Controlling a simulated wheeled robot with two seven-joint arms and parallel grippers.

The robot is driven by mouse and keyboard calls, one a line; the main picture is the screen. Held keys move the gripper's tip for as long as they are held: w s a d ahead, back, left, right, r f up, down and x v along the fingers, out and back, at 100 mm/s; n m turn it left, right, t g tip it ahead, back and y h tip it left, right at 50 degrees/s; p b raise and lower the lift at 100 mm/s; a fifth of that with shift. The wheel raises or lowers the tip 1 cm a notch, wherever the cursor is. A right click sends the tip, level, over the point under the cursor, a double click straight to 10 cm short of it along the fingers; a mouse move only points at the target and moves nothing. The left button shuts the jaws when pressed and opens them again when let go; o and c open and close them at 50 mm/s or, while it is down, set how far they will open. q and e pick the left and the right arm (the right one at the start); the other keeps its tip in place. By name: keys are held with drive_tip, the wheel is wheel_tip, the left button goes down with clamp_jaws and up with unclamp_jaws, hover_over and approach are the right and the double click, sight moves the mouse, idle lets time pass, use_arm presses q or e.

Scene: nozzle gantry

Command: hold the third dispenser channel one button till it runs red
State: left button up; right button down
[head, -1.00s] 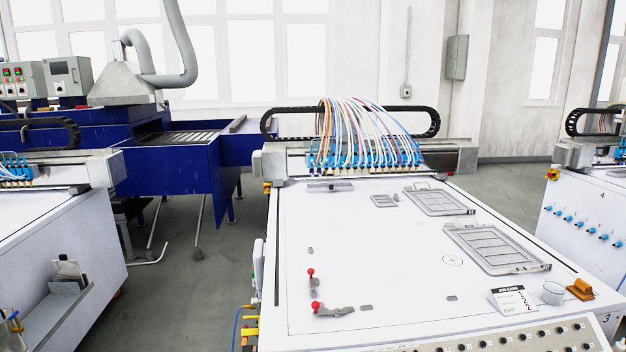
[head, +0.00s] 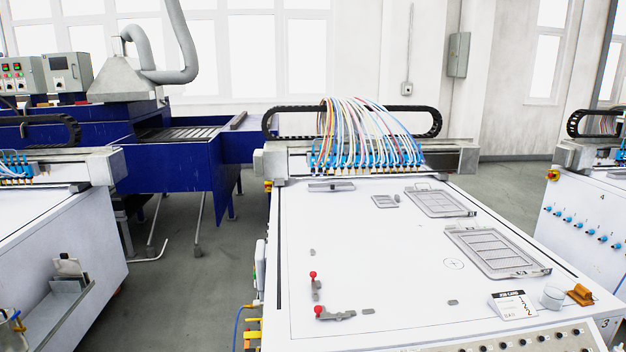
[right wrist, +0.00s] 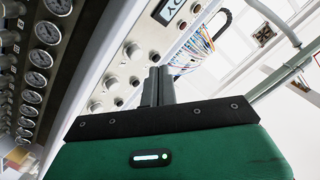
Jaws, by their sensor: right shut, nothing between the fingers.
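The dispenser marked 3 (head: 300,215) fills the middle of the head view, with its row of blue nozzles (head: 365,158) and bundled hoses at the back. A strip of dark round buttons (head: 541,339) runs along its front edge, cut off by the frame bottom. My right gripper (right wrist: 161,72) shows in the right wrist view, shut and empty. Its fingertips are in front of a light panel with round metal knobs or buttons (right wrist: 133,50) and a small display (right wrist: 168,11). I cannot tell whether they touch it, or which button is channel one. My left gripper is not in view.
Several round gauges (right wrist: 37,80) line the left of the wrist view. On the bed lie metal frames (head: 497,252), red-knobbed clamps (head: 335,315), a card (head: 512,304), a cup (head: 551,297) and an orange-brown item (head: 580,294). The bed's middle is mostly clear.

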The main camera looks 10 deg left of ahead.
use_arm(q)
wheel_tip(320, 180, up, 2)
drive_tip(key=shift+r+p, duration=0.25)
drive_tip(key=shift+p, duration=0.6)
use_arm(e)
drive_tip(key=s+r, duration=0.1)
drive_tip(key=r, duration=0.1)
drive_tip(key=shift+s+d+r, duration=0.2)
drive_tip(key=shift+s+r, duration=0.1)
drive_tip(key=shift+s, duration=0.1)
